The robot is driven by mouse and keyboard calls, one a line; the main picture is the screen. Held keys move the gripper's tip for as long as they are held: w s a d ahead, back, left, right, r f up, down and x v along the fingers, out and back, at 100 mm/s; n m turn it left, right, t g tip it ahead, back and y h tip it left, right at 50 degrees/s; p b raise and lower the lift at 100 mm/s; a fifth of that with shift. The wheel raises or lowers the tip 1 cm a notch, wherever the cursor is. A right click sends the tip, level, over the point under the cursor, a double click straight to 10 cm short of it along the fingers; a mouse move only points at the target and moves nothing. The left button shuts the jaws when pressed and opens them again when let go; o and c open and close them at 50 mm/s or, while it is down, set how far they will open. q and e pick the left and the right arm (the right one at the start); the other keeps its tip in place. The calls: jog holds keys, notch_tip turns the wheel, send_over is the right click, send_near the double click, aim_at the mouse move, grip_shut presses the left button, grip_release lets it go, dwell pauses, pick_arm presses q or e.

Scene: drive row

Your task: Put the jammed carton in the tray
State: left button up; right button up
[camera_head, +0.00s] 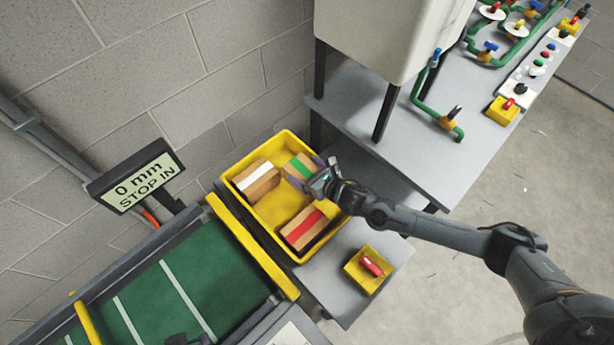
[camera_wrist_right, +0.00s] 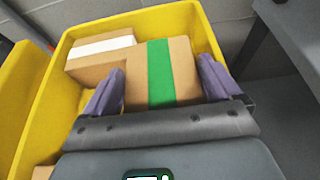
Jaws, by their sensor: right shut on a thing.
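The yellow tray (camera_head: 268,228) stands at the end of the conveyor. My right gripper (camera_head: 312,178) is over its far right corner, shut on a brown carton with a green stripe (camera_head: 297,165). In the right wrist view the green-striped carton (camera_wrist_right: 162,72) sits between both fingers (camera_wrist_right: 160,90), within the tray walls. Whether it touches the tray floor is hidden. A white-striped carton (camera_head: 257,180) and a red-striped carton (camera_head: 304,230) also lie in the tray. No carton shows on the visible part of the green belt (camera_head: 215,265). My left gripper is not clearly seen.
A yellow bar (camera_head: 250,245) crosses the belt end beside the tray. A display (camera_head: 135,178) reads "0 mm STOP IN". A yellow switch box with a red handle (camera_head: 368,270) is at the front right. A grey bench (camera_head: 360,105) with a white tank stands behind.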

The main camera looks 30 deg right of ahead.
pick_arm(q)
jog(key=shift+f, duration=0.3)
pick_arm(e)
jog(key=shift+f, duration=1.45)
pick_arm(q)
jog(key=shift+f+b, duration=0.1)
jog(key=shift+b, duration=0.2)
jog(key=shift+a, duration=0.15)
pick_arm(e)
jog(key=o, duration=1.1)
jog(key=shift+f, duration=0.2)
jog(key=shift+c, duration=0.2)
jog(key=shift+r, duration=0.2)
jog(key=shift+s+d, duration=0.1)
jog(key=shift+s, duration=0.1)
pick_arm(q)
notch_tip(320, 180, up, 2)
jog(key=shift+p, duration=1)
pick_arm(e)
jog(key=v, duration=1.1)
jog(key=shift+s+r, duration=0.25)
jog(key=shift+d, duration=0.1)
